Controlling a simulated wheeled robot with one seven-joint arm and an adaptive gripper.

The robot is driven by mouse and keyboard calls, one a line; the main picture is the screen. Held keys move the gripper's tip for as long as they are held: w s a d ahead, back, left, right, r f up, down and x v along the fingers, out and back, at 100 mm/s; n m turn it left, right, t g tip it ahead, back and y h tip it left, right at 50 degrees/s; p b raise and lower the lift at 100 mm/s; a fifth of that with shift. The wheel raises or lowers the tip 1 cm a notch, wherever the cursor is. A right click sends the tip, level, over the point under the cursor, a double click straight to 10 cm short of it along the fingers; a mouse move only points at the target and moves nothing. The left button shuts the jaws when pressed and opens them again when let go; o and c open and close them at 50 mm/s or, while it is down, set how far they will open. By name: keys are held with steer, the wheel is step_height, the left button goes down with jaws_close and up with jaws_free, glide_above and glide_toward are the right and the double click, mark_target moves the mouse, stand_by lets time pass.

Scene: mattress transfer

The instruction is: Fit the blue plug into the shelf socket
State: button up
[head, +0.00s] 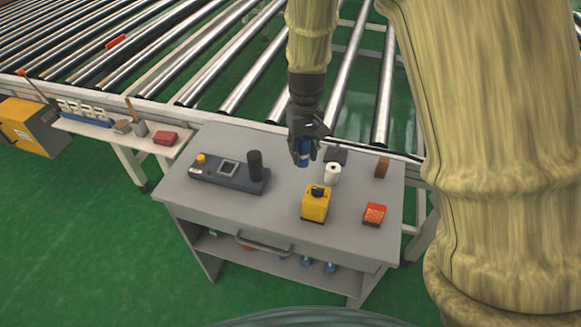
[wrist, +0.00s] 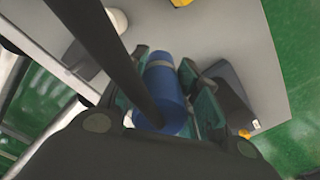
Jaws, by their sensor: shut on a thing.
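The blue plug (head: 303,153) is a blue cylinder with a paler band, held over the back part of the grey table (head: 215,215). My gripper (head: 304,140) points down and is shut on it. In the wrist view the blue plug (wrist: 165,90) lies between the two fingers, with a dark bar crossing part of the view beside it. Whether its lower end touches the table cannot be told. I cannot make out a shelf socket for certain. The table's lower shelf (head: 225,250) holds several small things, some blue, partly hidden under the tabletop.
Beside the plug stands a white roll (head: 332,174). A yellow box (head: 316,204), red box (head: 374,214) and brown block (head: 382,167) stand on the right. A dark device (head: 228,175) with a black cylinder sits left. Behind runs a roller conveyor (head: 255,75); a side shelf (head: 100,130) is left.

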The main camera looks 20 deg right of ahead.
mark_target(305, 166)
step_height(305, 166, down, 4)
steer(key=shift+d+f, duration=0.1)
steer(key=shift+f, duration=0.3)
steer(key=shift+s+f+p, duration=0.4)
steer(key=shift+s+f, duration=0.05)
steer(key=shift+s, duration=0.05)
steer(key=shift+w+f, duration=0.25)
steer(key=shift+f, duration=0.8)
steer(key=shift+w+f, duration=0.15)
steer(key=shift+f, duration=0.05)
jaws_close()
steer(key=shift+s+r, duration=0.2)
steer(key=shift+s, duration=0.05)
steer(key=shift+f, duration=0.25)
steer(key=o, duration=0.9)
jaws_free()
steer(key=shift+w, duration=0.15)
steer(key=shift+o, duration=1)
steer(key=shift+r, duration=0.1)
